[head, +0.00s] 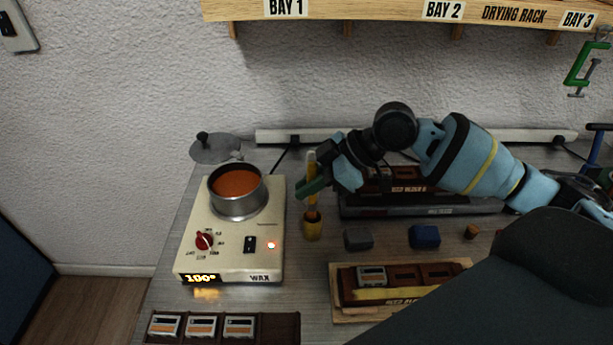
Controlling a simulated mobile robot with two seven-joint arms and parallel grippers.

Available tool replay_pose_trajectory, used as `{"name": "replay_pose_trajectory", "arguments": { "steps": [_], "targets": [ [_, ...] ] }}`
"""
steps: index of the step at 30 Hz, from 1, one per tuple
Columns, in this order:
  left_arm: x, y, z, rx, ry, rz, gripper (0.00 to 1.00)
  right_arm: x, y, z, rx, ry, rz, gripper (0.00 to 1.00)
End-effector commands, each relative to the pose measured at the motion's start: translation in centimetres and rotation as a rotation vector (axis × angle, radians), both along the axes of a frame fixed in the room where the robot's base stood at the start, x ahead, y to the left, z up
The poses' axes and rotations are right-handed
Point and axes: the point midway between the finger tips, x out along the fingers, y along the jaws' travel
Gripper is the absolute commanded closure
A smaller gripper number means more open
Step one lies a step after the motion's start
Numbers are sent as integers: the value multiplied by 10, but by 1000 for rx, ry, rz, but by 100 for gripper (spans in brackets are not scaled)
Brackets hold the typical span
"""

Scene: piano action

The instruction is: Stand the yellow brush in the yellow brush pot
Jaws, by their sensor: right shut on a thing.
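The yellow brush (311,163) is upright, its handle end pointing up. My right gripper (313,187) comes in from the right and is shut on the brush around its middle, hiding part of it. The yellow brush pot (312,230) stands on the bench right of the wax heater. The brush's lower end is at the pot's mouth; I cannot tell how deep it sits in it. My left gripper is not in view.
The wax heater (187,262) with a metal pot of orange wax (238,185) stands left of the brush pot. A wooden tray (336,313) is in front, a dark rack (290,325) front left.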

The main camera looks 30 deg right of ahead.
Motion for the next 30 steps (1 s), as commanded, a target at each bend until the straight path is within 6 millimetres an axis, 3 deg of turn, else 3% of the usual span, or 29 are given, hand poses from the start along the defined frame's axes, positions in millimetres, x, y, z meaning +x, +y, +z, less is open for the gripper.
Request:
{"name": "replay_pose_trajectory", "arguments": {
  "steps": [12, 28, 29, 30],
  "targets": [
    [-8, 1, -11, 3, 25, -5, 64, 0, 0, -28, 1, 2, 1, 100],
    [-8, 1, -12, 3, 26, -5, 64, 0, 0, -32, 1, 0, 1, 100],
    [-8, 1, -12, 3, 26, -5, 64, 0, 0, -32, 1, 0, 1, 86],
    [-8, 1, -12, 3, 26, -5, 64, 0, 0, -32, 1, 0, 1, 80]
  ]
}}
